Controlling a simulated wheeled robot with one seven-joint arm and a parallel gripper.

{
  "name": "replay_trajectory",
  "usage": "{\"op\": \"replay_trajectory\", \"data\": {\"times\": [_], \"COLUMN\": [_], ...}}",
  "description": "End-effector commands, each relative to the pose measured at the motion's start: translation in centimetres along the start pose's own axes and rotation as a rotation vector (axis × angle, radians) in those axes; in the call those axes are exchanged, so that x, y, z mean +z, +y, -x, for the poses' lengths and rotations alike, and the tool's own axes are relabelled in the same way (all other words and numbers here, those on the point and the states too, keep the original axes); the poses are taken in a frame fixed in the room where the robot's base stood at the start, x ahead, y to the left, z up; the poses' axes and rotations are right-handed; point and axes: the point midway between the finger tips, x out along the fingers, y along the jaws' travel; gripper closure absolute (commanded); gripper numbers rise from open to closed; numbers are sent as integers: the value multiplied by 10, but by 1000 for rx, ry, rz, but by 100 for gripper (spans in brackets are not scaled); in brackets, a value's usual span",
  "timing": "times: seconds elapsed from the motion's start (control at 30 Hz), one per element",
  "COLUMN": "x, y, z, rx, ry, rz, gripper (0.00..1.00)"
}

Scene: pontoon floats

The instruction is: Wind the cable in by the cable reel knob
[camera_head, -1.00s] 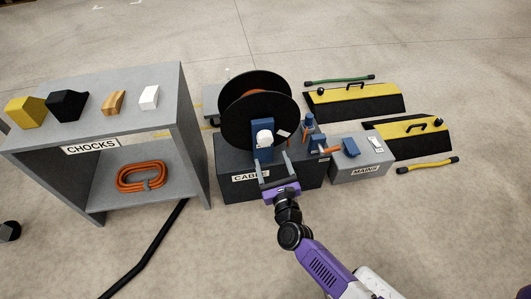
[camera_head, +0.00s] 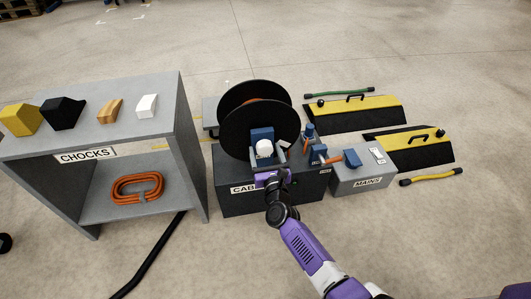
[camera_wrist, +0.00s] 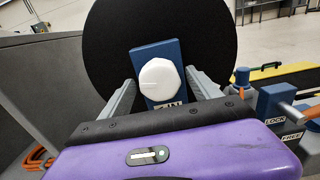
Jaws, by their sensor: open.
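The cable reel (camera_head: 235,128) is a large black drum with two round flanges and a little orange cable between them. It stands on a dark grey box (camera_head: 222,196) labelled CAB. A white round knob (camera_head: 264,148) sits on a blue plate (camera_head: 262,133) at the front of the reel. The knob is also central in the wrist view (camera_wrist: 160,80). My gripper (camera_wrist: 162,92) is open, with one grey finger on each side of the knob. I cannot tell whether the fingers touch it. In the head view my gripper (camera_head: 269,162) is just in front of the knob.
Right of the knob is a blue lever with an orange handle (camera_wrist: 293,112), by LOCK and FREE labels. A grey MAINS box (camera_head: 362,180) stands further right. Yellow-black ramps (camera_head: 350,108) lie behind it. The CHOCKS shelf (camera_head: 190,150) stands left, holding a coiled orange cable (camera_head: 137,188).

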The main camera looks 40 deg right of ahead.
Motion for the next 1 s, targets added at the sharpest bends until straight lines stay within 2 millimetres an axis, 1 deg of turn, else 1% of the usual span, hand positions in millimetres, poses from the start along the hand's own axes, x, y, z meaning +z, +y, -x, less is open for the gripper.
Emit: {"op": "replay_trajectory", "data": {"times": [0.1, 0.27, 0.4, 0.43, 0.63, 0.77, 1.0], "x": [0, 0, 0, 0, 0, 0, 0], "y": [0, 0, 0, 0, 0, 0, -1], "z": [0, 0, 0, 0, 1, 1, 1], "rx": [0, 0, 0, 0, 0, 0, 0], "ry": [0, 0, 0, 0, 0, 0, 0], "rz": [0, 0, 1, 1, 15, 55, 211], "gripper": [28, 59, 87, 90, 90, 90, 90]}}
